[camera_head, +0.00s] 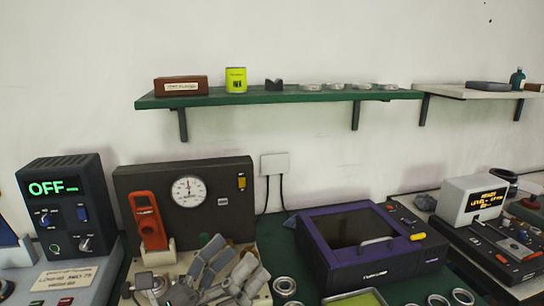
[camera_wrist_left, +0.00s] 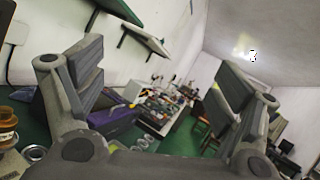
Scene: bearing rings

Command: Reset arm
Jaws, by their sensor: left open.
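My left gripper (camera_head: 230,258) is low in the head view, in front of the dark panel with the round dial. Its two grey fingers stand apart with nothing between them. In the left wrist view the open fingers (camera_wrist_left: 162,78) frame the room, and the gripper is tilted upward. Bearing rings lie on the bench, one just right of the gripper (camera_head: 284,287) and others (camera_head: 462,296) at the lower right. My right gripper is in neither view.
A purple-framed machine (camera_head: 318,249) stands right of the gripper. A control box reading OFF (camera_head: 62,205) stands left.

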